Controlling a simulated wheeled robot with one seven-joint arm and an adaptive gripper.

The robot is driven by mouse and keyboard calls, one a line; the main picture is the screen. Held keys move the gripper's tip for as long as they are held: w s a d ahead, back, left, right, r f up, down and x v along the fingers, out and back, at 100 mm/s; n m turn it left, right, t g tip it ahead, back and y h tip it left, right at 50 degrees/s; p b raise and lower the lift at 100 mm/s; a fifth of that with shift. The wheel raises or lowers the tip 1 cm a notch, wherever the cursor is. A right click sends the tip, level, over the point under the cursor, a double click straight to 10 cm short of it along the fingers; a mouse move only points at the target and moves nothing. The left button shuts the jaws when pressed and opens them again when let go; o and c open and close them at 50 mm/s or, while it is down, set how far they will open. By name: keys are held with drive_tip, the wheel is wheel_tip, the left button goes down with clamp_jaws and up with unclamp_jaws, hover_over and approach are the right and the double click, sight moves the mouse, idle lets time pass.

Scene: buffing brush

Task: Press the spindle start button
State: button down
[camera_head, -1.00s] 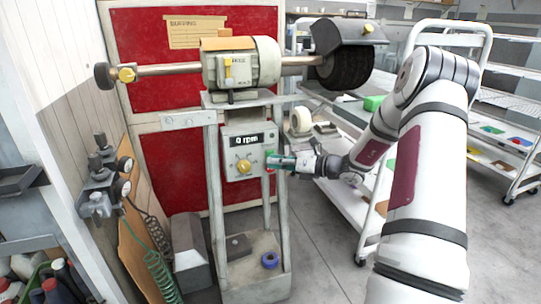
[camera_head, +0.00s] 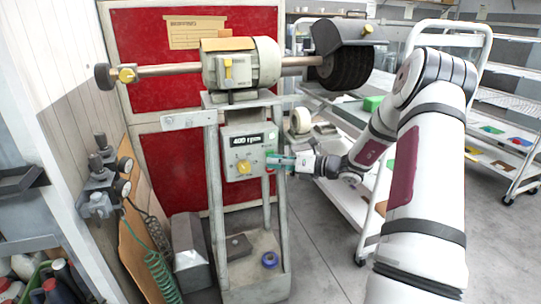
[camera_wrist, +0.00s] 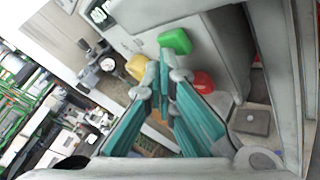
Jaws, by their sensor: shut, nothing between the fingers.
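The grey control box (camera_head: 232,172) hangs on the stand below the motor. Its display (camera_head: 248,141) reads 400 rpm. A yellow knob (camera_head: 243,167) sits under the display. My gripper (camera_head: 271,160) is shut and empty, with its tips at the right side of the box front. In the wrist view the shut green fingertips (camera_wrist: 165,58) lie just beside the green button (camera_wrist: 175,41). Whether they touch it cannot be told. A red button (camera_wrist: 202,82) lies below right of the tips, and the yellow knob (camera_wrist: 138,67) is to their left.
The motor (camera_head: 242,66) with its long shaft and dark brush wheel (camera_head: 347,68) stands above the box. Stand legs flank the box. A white trolley (camera_head: 345,205) is behind my arm. Gauges and green coiled hose (camera_head: 160,278) are at left.

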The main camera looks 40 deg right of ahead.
drive_tip(key=shift+s+a+p, duration=0.2)
drive_tip(key=shift+s+p, duration=0.15)
drive_tip(key=shift+s, duration=0.3)
drive_tip(key=shift+s+a+p, duration=0.25)
drive_tip(key=shift+s+p, duration=0.15)
drive_tip(key=shift+s, duration=0.4)
drive_tip(key=shift+s+a+p, duration=0.2)
drive_tip(key=shift+s+p, duration=0.25)
drive_tip(key=shift+s, duration=0.35)
drive_tip(key=shift+s+a+p, duration=0.25)
drive_tip(key=shift+s+p, duration=0.15)
drive_tip(key=shift+s, duration=0.4)
